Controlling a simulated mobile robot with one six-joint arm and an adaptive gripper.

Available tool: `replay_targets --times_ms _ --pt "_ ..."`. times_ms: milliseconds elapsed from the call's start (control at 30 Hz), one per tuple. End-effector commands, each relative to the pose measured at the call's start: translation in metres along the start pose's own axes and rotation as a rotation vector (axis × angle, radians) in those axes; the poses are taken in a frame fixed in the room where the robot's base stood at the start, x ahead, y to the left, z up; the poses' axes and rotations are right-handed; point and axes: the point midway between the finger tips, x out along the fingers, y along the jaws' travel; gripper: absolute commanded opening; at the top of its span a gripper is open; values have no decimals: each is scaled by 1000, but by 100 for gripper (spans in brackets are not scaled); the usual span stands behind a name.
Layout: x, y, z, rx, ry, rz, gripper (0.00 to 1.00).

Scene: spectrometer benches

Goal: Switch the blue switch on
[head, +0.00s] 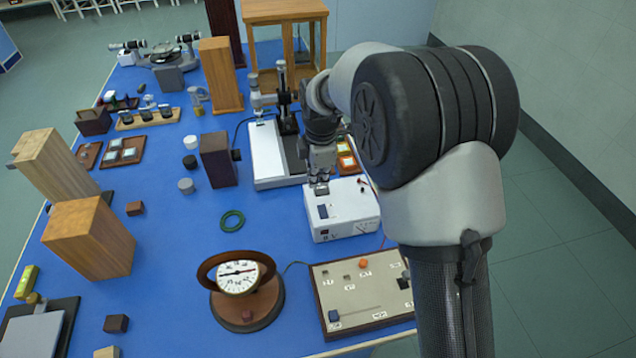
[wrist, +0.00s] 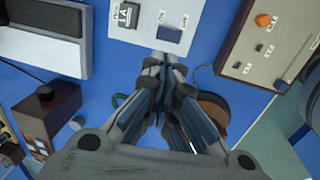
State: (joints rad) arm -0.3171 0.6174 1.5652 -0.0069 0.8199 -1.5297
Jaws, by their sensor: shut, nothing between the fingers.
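A white box (head: 345,222) stands on the blue bench top in the head view. A small dark blue switch (head: 323,211) sits at its left front; it shows as a blue-grey rocker (wrist: 169,34) in the wrist view. I cannot tell which way it is tipped. My gripper (head: 319,187) is shut and empty, pointing down by the left end of the box. In the wrist view my fingertips (wrist: 166,60) lie just below the switch in the picture. I cannot tell whether they touch the box.
A beige control panel (head: 340,285) with an orange knob lies in front of the box, and a round dial instrument (head: 240,280) stands left of it. A dark block (head: 218,160) and a green ring (head: 232,220) are to the left. Bare blue bench lies between them.

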Motion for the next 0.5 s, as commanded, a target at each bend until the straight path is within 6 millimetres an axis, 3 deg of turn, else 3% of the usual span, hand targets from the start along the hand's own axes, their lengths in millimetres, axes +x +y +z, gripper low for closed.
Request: replay_targets --times_ms 200,500 --pt "52 -2 0 0 0 -4 0" --pt "104 -1 0 0 0 -2 0"
